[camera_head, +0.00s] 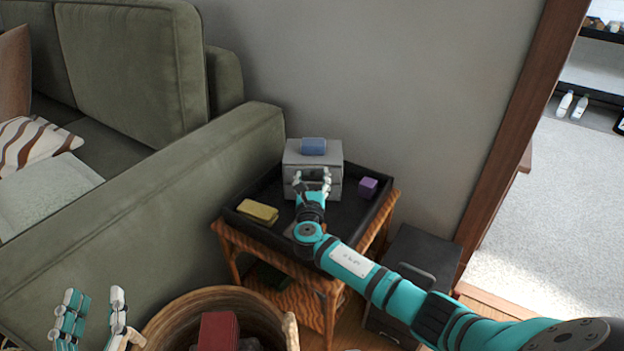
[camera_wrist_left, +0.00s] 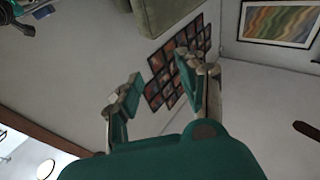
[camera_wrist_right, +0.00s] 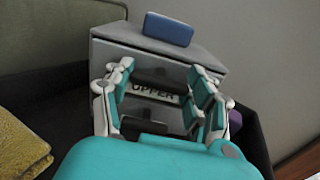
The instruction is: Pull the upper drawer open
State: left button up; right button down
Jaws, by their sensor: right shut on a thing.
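A small grey drawer box (camera_head: 300,158) stands in a black tray on a wooden side table. In the right wrist view the box (camera_wrist_right: 110,50) shows a front label reading "UPPER" and a dark handle (camera_wrist_right: 160,76). My right gripper (camera_head: 312,180) is at the front of the box; in the right wrist view its fingers (camera_wrist_right: 160,92) are on either side of the upper handle and label. It is shut on the upper drawer's handle, though the contact is partly hidden. My left gripper (camera_head: 95,310) is open and empty at the lower left, far from the box; its spread fingers (camera_wrist_left: 165,100) show in the left wrist view.
A blue block (camera_head: 313,146) lies on top of the box. The black tray (camera_head: 348,207) also holds a yellow item (camera_head: 257,211) and a purple block (camera_head: 368,187). A green sofa (camera_head: 150,190) is left, a wicker basket (camera_head: 165,325) in front, a dark cabinet (camera_head: 425,255) right.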

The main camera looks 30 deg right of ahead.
jog(key=shift+p+v, duration=0.85)
jog(key=shift+v, duration=0.05)
pick_arm(q)
notch_tip(320, 180, down, 11)
jog(key=s+a+g+y+p, duration=0.1)
jog(key=s+a+g+y, duration=0.1)
jog(key=g, duration=0.5)
pick_arm(e)
jog(key=shift+v, duration=1)
jog(key=shift+p+v, duration=0.9)
jog(key=shift+v, duration=0.2)
pick_arm(q)
jog(key=s+a+f+g+y+p, duration=0.1)
jog(key=s+a+f+g+y, duration=0.1)
jog(key=s+a+f+g, duration=0.2)
jog(key=s+f+g, duration=0.3)
jog(key=s, duration=0.3)
jog(key=shift+s+f+n, duration=0.15)
jog(key=shift+s+n, duration=0.25)
pick_arm(e)
jog(key=shift+v, duration=1.05)
jog(key=shift+c, duration=2)
grip_release()
